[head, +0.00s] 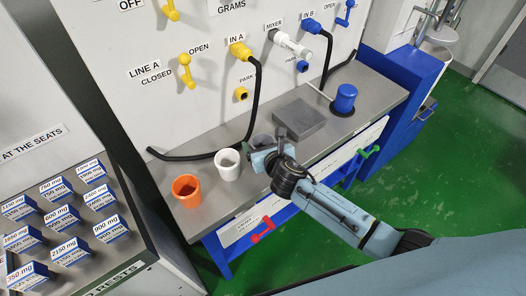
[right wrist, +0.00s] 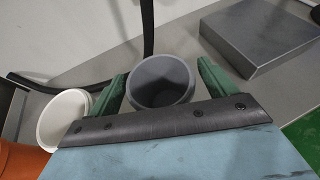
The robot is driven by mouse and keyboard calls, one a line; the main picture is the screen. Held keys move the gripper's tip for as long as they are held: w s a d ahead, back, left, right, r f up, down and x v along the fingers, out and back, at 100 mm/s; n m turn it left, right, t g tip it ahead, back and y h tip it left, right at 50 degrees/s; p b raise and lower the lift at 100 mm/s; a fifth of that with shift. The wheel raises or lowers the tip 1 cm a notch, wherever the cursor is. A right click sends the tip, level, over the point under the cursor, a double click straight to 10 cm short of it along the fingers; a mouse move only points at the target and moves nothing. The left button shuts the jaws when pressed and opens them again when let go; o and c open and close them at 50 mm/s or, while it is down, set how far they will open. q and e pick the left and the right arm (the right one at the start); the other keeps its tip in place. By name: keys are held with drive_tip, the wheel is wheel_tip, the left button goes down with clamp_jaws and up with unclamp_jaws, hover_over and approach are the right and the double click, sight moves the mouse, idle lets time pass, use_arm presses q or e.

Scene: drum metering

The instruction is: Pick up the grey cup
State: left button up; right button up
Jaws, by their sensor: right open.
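The grey cup (right wrist: 160,72) stands upright on the steel bench in the right wrist view. It lies between the two green fingers of my right gripper (right wrist: 161,70), which are open, one on each side. I cannot tell whether either finger touches it. In the head view the grey cup (head: 261,140) is partly hidden behind my right gripper (head: 264,153). My left gripper is not in view.
A white cup (head: 227,164) and an orange cup (head: 187,190) stand left of the grey cup. A grey block (head: 300,118) is to its right, then a blue container (head: 345,97). A black hose (head: 253,105) hangs behind. Bench (head: 225,200) is bare in front.

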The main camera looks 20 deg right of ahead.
drive_tip(key=c, duration=1.1)
